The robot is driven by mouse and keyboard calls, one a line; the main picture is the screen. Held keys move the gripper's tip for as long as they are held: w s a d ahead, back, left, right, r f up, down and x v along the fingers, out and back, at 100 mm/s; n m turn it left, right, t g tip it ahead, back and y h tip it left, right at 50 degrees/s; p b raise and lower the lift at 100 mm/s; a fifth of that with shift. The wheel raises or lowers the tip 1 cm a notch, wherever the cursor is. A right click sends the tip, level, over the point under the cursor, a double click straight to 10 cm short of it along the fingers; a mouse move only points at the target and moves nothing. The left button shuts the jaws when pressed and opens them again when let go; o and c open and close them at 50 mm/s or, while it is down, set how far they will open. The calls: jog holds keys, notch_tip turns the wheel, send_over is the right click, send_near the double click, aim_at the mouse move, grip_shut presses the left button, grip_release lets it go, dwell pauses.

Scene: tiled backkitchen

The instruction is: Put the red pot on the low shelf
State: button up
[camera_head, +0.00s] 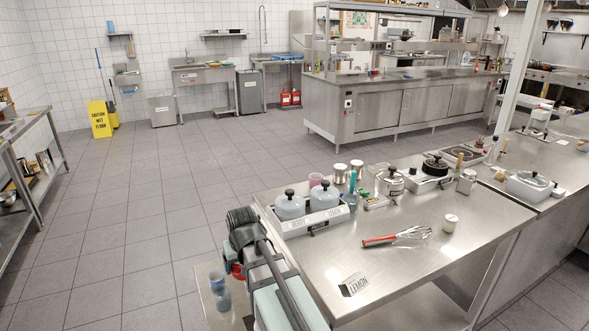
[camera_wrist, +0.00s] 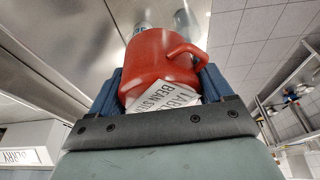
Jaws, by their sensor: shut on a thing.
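The red pot (camera_wrist: 160,65) sits between the two blue fingers of my gripper (camera_wrist: 162,78) in the wrist view, its handle on the right. The fingers are shut on it. A white printed card (camera_wrist: 165,97) shows at its near side and hides part of it. In the head view only a small red patch of the pot (camera_head: 237,271) shows behind my arm, left of the steel table and below its top. The low shelf (camera_head: 207,318) shows beside my arm at bottom left. Whether the pot touches it is hidden.
A bluish bottle (camera_head: 220,292) stands on the shelf near the pot. The steel table (camera_head: 400,272) above carries a whisk (camera_head: 398,237), a lemon label (camera_head: 354,284) and a tray with lidded pots (camera_head: 310,218). The tiled floor (camera_head: 130,240) at left is clear.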

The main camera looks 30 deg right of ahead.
notch_tip(320, 180, up, 20)
jog(key=w+d+m+h, duration=0.2)
jog(key=d+m, duration=0.4)
jog(key=d, duration=2.5)
jog(key=s+d+m+g, duration=0.1)
jog(key=s+d+m, duration=0.3)
jog(key=d, duration=1.4)
jog(key=shift+n, duration=0.5)
jog(key=shift+s+a+f, duration=0.1)
jog(key=shift+s+f, duration=0.1)
jog(key=shift+f, duration=2.2)
jog(key=shift+s+a+f, duration=0.1)
jog(key=shift+s+f, duration=0.15)
jog(key=shift+f, duration=2.2)
jog(key=shift+s+a+f, duration=0.1)
jog(key=shift+s+f, duration=0.1)
jog(key=shift+f, duration=2.2)
jog(key=shift+f, duration=0.1)
jog(key=o, duration=1.3)
